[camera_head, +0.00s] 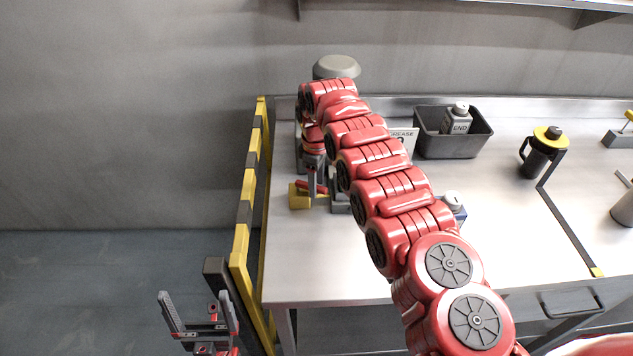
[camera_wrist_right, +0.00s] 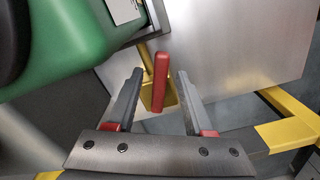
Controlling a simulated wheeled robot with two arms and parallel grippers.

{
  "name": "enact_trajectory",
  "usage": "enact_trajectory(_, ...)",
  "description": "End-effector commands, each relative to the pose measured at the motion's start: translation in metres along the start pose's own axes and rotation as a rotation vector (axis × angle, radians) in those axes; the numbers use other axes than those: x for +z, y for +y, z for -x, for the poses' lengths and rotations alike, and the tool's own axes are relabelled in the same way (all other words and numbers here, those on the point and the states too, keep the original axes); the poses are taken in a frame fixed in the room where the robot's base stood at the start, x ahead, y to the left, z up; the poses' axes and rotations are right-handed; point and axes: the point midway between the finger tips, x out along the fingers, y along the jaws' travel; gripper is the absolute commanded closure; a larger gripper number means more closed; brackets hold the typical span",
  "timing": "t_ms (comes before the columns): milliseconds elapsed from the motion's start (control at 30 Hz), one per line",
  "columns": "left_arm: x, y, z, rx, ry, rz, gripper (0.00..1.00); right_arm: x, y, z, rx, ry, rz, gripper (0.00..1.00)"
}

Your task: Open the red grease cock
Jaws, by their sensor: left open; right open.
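The red grease cock handle (camera_wrist_right: 161,80) shows in the right wrist view as a straight red bar above a yellow part (camera_wrist_right: 157,93). In the head view the red handle (camera_head: 312,187) is partly hidden by my right gripper (camera_head: 317,183). In the right wrist view my right gripper (camera_wrist_right: 160,88) is open, with one finger on each side of the handle and visible gaps to both. A green body (camera_wrist_right: 60,40) fills the upper left there. My left gripper (camera_head: 200,312) is open and empty, low at the left, off the table.
My right arm crosses the steel table (camera_head: 310,260) and hides part of a grease sign (camera_head: 403,136). A grey bin (camera_head: 450,146) holds a bottle labelled END (camera_head: 458,122). A black jug with yellow lid (camera_head: 538,160) stands right. A yellow-black barrier (camera_head: 242,236) lines the table's left edge.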

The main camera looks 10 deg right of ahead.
Motion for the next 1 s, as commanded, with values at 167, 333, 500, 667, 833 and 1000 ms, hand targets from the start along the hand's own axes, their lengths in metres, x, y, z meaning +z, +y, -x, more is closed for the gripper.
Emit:
enact_trajectory(167,0.001,0.0,0.003,0.0,0.0,0.0,0.0,0.0,0.001,0.005,0.002,0.001,0.0,0.47)
enact_trajectory(333,0.002,0.001,0.011,0.0,0.0,0.0,0.0,-0.002,0.001,0.033,0.006,0.004,0.001,0.47)
enact_trajectory(500,0.0,0.0,0.001,0.0,0.0,0.0,0.0,-0.001,0.0,0.07,0.004,0.004,0.0,0.47)
enact_trajectory(667,-0.007,-0.002,-0.042,0.0,0.001,0.0,0.0,0.001,-0.001,0.109,-0.002,-0.001,0.0,0.47)
enact_trajectory(833,-0.013,-0.004,-0.074,0.0,0.0,0.0,0.0,0.0,0.0,0.141,0.0,0.0,0.0,0.47)
enact_trajectory(1000,-0.016,-0.005,-0.096,0.0,0.0,0.0,0.0,0.0,0.001,0.164,0.002,0.001,0.0,0.47)
